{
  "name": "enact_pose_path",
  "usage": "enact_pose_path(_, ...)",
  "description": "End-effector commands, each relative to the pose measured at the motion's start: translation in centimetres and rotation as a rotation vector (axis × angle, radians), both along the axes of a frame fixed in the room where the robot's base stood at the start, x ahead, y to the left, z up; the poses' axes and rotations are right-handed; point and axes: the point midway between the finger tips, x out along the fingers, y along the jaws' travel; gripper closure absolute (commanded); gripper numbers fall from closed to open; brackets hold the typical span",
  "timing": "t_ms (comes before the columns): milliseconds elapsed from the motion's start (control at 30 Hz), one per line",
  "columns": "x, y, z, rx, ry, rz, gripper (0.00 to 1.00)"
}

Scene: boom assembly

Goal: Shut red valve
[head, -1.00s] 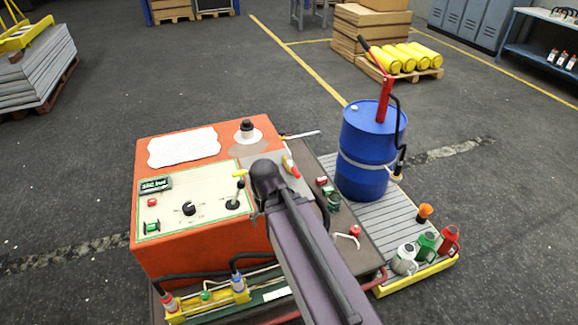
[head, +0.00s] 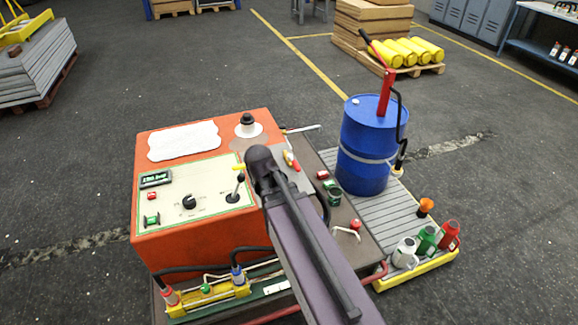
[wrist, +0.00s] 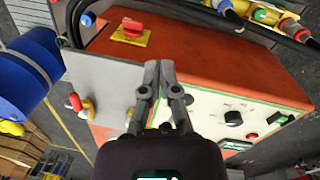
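The red valve (head: 288,155) is on the grey plate at the right of the orange machine, just right of my arm's end in the head view. In the wrist view its red handle (wrist: 75,102) shows left of my gripper, beside a brass-coloured body. My gripper (wrist: 159,68) has its fingertips together over the edge between the grey plate and the cream panel. Nothing shows between the fingers, and they are apart from the red valve. A yellow handle (wrist: 130,113) shows close beside the left finger, partly hidden. The head view hides my fingers behind the arm.
The cream panel (head: 210,205) carries a black knob and a lever. A red switch (wrist: 133,28) on a yellow plate is on the machine. A blue drum (head: 367,150) with a red hand pump stands at the right. Hoses run along the machine's front.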

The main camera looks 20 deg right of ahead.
Motion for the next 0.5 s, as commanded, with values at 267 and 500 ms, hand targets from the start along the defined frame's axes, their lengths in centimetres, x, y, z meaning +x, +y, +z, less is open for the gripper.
enact_pose_path(267, 5.8, -1.6, -0.7, -0.131, 0.059, 0.3, 1.0)
enact_pose_path(500, 10.4, -2.9, -0.8, -0.242, 0.144, 0.563, 1.0)
